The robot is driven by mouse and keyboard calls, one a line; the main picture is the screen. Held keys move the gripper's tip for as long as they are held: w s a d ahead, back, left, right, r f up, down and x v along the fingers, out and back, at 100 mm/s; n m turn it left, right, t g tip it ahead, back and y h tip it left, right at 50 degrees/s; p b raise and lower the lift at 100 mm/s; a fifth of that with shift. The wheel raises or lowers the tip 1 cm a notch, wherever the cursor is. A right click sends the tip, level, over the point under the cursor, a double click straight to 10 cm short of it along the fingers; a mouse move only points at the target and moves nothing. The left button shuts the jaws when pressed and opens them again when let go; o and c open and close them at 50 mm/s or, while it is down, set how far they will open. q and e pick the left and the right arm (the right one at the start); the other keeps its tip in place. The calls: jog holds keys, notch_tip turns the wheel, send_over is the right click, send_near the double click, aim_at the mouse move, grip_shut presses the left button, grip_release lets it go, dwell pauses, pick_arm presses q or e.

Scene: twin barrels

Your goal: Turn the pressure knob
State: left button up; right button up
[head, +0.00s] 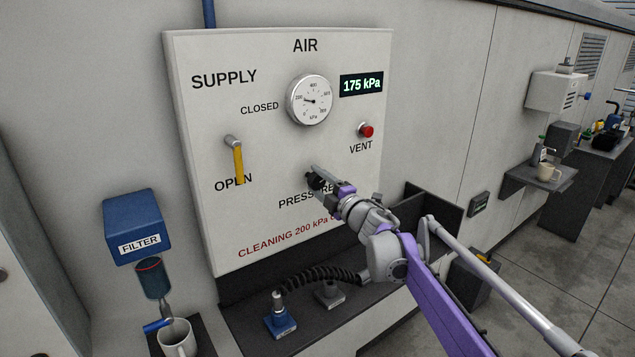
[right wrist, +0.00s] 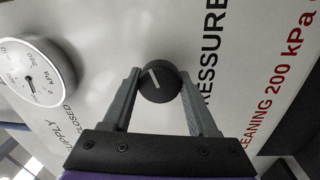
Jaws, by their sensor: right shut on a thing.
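The black pressure knob (head: 316,181) is on the lower middle of the white AIR panel (head: 215,100). In the right wrist view the knob (right wrist: 160,82) shows a short white mark on its round face. My right gripper (head: 318,177) is shut on the knob, with one grey finger on each side of it; its fingers also show in the right wrist view (right wrist: 161,84). The green digital display (head: 361,85) reads 175 kPa. The round dial gauge (head: 310,100) is left of it. Red text on the panel says CLEANING 200 kPa, then is hidden by my arm. My left gripper is not in view.
The yellow supply lever (head: 238,163) points down at OPEN. A red vent button (head: 367,130) is up and right of the knob. A blue filter (head: 137,226) and a mug (head: 177,340) are at left. A dark shelf (head: 300,335) with a coiled hose lies below the panel.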

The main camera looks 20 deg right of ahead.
jog(key=shift+d+r, duration=0.1)
jog(key=shift+r, duration=0.1)
jog(key=o, duration=1.4)
jog(key=shift+f, duration=0.1)
jog(key=shift+c, duration=0.2)
jog(key=shift+s, duration=0.1)
jog(key=shift+s+d+f, duration=0.1)
jog(key=shift+s, duration=0.2)
jog(key=b+v, duration=0.2)
jog(key=v, duration=0.8)
